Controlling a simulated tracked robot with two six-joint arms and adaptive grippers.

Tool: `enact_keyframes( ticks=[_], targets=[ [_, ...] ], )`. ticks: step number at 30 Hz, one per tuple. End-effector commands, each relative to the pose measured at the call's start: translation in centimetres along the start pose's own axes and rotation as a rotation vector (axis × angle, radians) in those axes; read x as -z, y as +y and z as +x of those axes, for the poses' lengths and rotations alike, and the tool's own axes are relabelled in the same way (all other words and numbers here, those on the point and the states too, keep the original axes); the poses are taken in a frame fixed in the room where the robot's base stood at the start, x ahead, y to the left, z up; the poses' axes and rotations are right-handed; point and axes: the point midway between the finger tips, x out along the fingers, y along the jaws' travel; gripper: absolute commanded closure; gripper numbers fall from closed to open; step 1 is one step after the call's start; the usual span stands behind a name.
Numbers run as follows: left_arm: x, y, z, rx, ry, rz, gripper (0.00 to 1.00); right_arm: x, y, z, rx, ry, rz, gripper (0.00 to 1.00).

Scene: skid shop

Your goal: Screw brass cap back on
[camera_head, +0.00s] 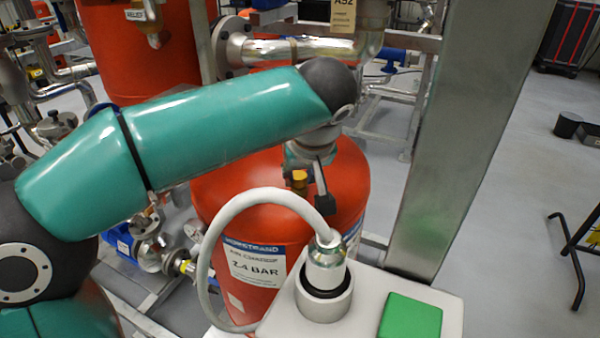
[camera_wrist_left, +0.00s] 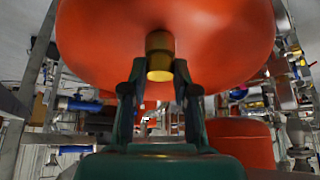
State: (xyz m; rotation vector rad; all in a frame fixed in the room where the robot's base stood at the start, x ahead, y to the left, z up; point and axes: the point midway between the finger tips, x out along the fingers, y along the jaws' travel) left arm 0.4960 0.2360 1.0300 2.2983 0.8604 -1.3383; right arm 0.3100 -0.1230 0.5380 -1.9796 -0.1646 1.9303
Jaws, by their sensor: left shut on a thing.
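The brass cap (camera_head: 299,178) shows as a small gold piece by the upper part of the orange-red tank (camera_head: 262,205) in the head view. In the left wrist view the brass cap (camera_wrist_left: 159,58) is a short cylinder against the tank's rounded orange surface (camera_wrist_left: 90,40). My left gripper (camera_head: 309,184) reaches over the tank from the left. Its two dark fingers (camera_wrist_left: 158,72) are shut on the cap, one on each side. The thread and the exact seat of the cap are hidden, so I cannot tell how far it is screwed on. My right gripper is not in view.
A tall grey post (camera_head: 455,130) stands close to the right of the tank. Another orange tank (camera_head: 140,60) and a flanged silver pipe (camera_head: 300,48) are behind my arm. Open floor (camera_head: 530,170) lies to the right.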

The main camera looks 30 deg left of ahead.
Motion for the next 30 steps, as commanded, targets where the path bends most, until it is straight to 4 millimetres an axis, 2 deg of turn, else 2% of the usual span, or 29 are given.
enact_keyframes(
  ticks=[17, 23, 30],
  targets=[
    [0.05, -0.16, 0.02, -0.010, 0.001, 0.019, 0.86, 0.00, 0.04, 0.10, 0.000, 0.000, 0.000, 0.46],
    [0.07, -0.24, 0.06, -0.121, 0.004, 0.208, 0.86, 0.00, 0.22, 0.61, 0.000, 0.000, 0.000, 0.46],
    [0.17, -0.11, -0.13, -0.276, 0.004, 0.472, 0.86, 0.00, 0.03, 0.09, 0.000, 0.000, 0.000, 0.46]
  ],
)
